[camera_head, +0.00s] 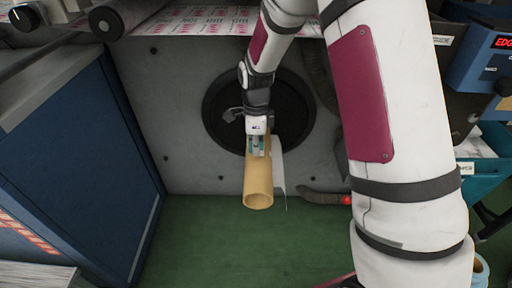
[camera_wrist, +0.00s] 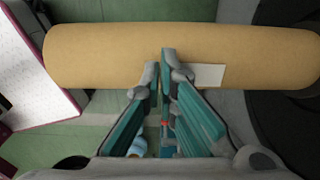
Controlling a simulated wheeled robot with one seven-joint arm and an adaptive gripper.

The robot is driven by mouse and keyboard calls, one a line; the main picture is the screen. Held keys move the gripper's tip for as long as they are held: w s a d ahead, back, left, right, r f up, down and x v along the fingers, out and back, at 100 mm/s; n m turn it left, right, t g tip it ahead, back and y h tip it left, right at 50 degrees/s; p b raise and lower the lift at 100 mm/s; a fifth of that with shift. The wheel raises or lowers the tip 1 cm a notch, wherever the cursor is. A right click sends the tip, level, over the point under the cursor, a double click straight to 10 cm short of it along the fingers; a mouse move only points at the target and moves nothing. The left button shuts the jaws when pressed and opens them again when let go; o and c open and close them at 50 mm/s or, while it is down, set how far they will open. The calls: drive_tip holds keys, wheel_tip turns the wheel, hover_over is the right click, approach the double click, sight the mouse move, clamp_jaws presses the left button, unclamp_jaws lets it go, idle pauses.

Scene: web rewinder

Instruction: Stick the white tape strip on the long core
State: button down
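The long core (camera_head: 258,185) is a tan hollow tube, its open end toward the head camera. In the wrist view the core (camera_wrist: 100,55) lies across the picture, beyond the fingertips. The white tape strip (camera_wrist: 208,76) is a small pale rectangle lying flat against the core, just right of my right finger; its left end may be hidden by that finger. My gripper (camera_wrist: 160,72) has its fingers nearly together, with a narrow gap, at the core's side. No strip shows between them. In the head view my gripper (camera_head: 257,146) is over the core's upper side; contact is unclear.
A white sheet (camera_head: 279,170) hangs close along the core's right side. Behind is a black round disc (camera_head: 218,110) on a grey panel. A blue cabinet (camera_head: 85,150) stands left. Printed web (camera_head: 205,20) runs across the top. Green floor (camera_head: 230,250) is open below.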

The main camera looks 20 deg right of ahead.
drive_tip(key=c, duration=1.8)
unclamp_jaws()
wheel_tip(320, 180, up, 12)
